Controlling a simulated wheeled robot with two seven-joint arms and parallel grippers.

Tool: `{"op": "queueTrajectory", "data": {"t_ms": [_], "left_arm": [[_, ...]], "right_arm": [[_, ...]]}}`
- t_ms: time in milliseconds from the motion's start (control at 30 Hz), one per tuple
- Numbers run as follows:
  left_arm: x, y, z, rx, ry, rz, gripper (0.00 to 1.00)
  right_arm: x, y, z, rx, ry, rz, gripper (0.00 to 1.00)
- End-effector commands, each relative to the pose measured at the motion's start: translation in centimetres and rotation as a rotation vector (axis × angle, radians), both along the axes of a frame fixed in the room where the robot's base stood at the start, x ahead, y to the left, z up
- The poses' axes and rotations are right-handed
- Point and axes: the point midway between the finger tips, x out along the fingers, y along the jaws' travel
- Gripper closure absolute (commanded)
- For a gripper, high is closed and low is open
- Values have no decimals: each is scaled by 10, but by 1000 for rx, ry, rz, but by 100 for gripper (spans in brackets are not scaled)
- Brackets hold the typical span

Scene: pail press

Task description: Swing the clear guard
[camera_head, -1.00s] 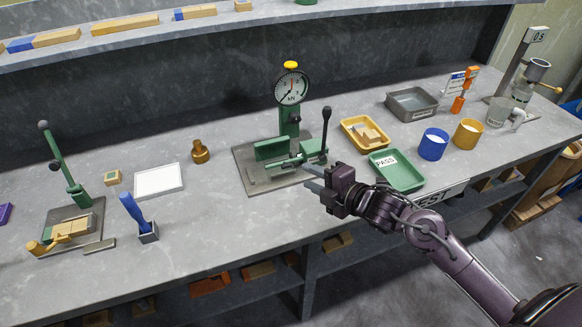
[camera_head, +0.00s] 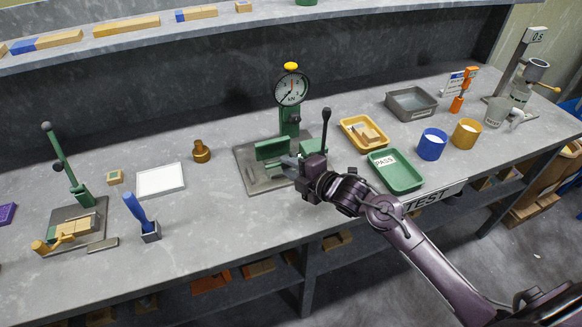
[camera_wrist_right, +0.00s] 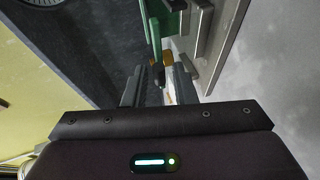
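The green test press (camera_head: 290,116) with a round dial (camera_head: 292,89) and a black-knobbed lever (camera_head: 325,130) stands mid-bench on a grey base plate (camera_head: 262,187). I cannot make out a clear guard on it. My right gripper (camera_head: 289,167) is at the press's front, beside the lever and over the base plate, hiding part of the press. In the right wrist view its fingers (camera_wrist_right: 158,88) are apart, with a small dark and orange-brown piece (camera_wrist_right: 158,73) at or just beyond the gap between the tips. Contact cannot be told. My left gripper is out of view.
Right of the press are a yellow tray (camera_head: 349,122) with blocks, a green PASS tray (camera_head: 405,181), a grey bin (camera_head: 391,102), and blue (camera_head: 432,148) and yellow (camera_head: 466,136) cups. A white pad (camera_head: 160,180) and a brass piece (camera_head: 201,151) lie left.

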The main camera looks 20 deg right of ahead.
Motion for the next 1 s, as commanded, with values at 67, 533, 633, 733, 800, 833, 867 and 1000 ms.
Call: {"op": "queueTrajectory", "data": {"t_ms": [67, 533, 633, 733, 800, 833, 867, 1000], "left_arm": [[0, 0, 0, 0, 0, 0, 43], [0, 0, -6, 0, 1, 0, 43], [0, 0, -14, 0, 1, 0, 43], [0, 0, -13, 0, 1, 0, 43], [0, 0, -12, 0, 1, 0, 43], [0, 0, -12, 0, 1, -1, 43], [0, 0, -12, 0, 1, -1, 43], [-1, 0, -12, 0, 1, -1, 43]], "right_arm": [[0, 0, 0, 0, 0, 0, 86], [-1, 0, -7, -2, 1, 0, 100], [-1, 0, -17, -2, 1, 0, 100], [-2, 0, -16, -1, 2, 0, 100], [-2, 0, -16, -1, 4, 0, 100], [-2, 0, -16, -1, 4, 0, 100], [-2, 0, -17, -1, 5, 0, 100], [-2, 0, -17, -1, 6, 0, 76]]}}
